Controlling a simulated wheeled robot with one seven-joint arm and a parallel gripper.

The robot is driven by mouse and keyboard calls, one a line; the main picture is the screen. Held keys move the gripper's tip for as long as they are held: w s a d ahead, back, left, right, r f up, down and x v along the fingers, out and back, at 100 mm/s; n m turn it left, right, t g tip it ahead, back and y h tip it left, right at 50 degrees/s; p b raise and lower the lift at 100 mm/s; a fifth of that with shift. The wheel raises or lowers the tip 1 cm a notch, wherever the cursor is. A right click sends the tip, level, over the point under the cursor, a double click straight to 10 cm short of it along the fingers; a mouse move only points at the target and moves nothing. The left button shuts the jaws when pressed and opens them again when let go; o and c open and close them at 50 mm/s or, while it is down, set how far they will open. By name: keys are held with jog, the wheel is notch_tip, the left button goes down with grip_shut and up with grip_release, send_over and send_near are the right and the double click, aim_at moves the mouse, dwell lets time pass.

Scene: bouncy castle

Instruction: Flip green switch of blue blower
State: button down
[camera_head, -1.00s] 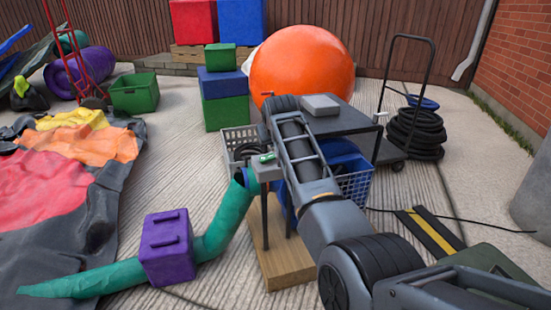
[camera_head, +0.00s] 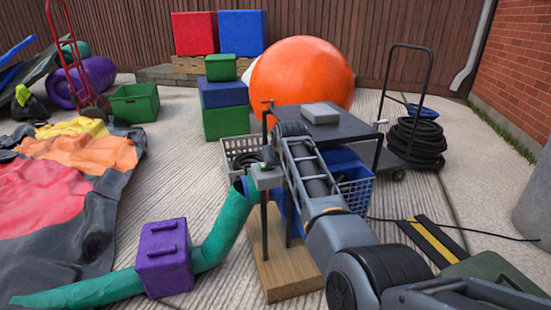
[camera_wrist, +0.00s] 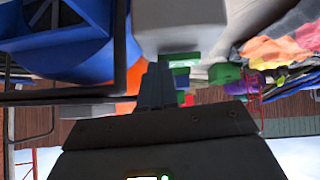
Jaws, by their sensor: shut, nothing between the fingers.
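The blue blower (camera_wrist: 60,40) fills the upper left of the wrist view, its dark opening facing me. In the head view part of its blue body (camera_head: 279,203) shows under the table, mostly behind my arm. A grey switch box (camera_head: 266,178) stands on a post beside it. In the wrist view this box (camera_wrist: 180,22) is close, with the green switch (camera_wrist: 186,62) along its edge. My gripper (camera_wrist: 156,82) is shut and empty, its fingertips at the box beside the switch. I cannot tell whether they touch. The switch is mostly hidden in the head view.
A black table (camera_head: 345,125) with a grey block stands behind the box. A green hose (camera_head: 225,225) runs past a purple box (camera_head: 164,258). A wooden base (camera_head: 275,272) is below.

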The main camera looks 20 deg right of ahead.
jog(key=shift+f, duration=0.15)
jog(key=shift+a+r, duration=0.3)
jog(key=shift+a, duration=0.4)
jog(key=shift+r+p, duration=0.1)
jog(key=shift+p, duration=0.2)
